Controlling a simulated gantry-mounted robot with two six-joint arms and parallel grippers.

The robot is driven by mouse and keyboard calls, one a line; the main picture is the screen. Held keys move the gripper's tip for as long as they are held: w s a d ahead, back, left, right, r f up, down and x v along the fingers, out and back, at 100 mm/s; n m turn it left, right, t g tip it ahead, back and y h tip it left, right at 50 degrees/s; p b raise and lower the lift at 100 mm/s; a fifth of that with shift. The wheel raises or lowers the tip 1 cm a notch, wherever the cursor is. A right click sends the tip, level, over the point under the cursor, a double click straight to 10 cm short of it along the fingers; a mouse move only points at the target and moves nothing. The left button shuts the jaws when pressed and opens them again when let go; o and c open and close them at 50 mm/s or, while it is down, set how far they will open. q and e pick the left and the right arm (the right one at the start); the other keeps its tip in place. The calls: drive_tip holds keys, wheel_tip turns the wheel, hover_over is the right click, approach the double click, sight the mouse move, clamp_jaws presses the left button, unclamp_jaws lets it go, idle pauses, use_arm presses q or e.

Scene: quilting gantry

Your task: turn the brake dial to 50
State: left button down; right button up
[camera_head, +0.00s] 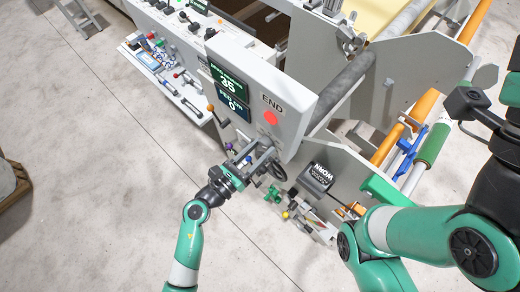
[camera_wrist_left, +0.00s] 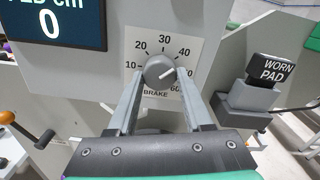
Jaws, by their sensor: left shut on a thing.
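The brake dial (camera_wrist_left: 160,69) is a round grey knob on a white scale plate marked BRAKE, in the left wrist view. Its white pointer mark aims right and slightly up, close to the partly hidden 50; I cannot tell the exact value. The 10, 20, 30 and 40 marks show, and 60 shows in part. My left gripper (camera_head: 262,153) reaches the lower part of the END control panel (camera_head: 268,80). Its two fingers are shut on the dial, one on each side. My right gripper is not in view; only my right arm shows.
Above the dial, a display (camera_wrist_left: 55,22) reads 0; another display (camera_head: 228,82) reads 35. A WORN PAD block (camera_wrist_left: 270,70) stands to the right. An orange-handled lever (camera_wrist_left: 22,130) is at the left. Floor (camera_head: 100,190) left of the machine is clear.

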use_arm(q)
drive_tip(key=m+b, duration=0.2)
drive_tip(key=m, duration=0.2)
drive_tip(key=shift+f+m, duration=0.15)
drive_tip(key=shift+m, duration=0.15)
drive_tip(key=shift+a+m+b, duration=0.1)
drive_tip(key=shift+m+b, duration=0.7)
drive_tip(key=shift+m, duration=1.2)
drive_tip(key=shift+c, duration=1.5)
unclamp_jaws()
drive_tip(key=v, duration=1.1)
drive_tip(key=shift+s+a, duration=0.15)
drive_tip(key=shift+a, duration=0.1)
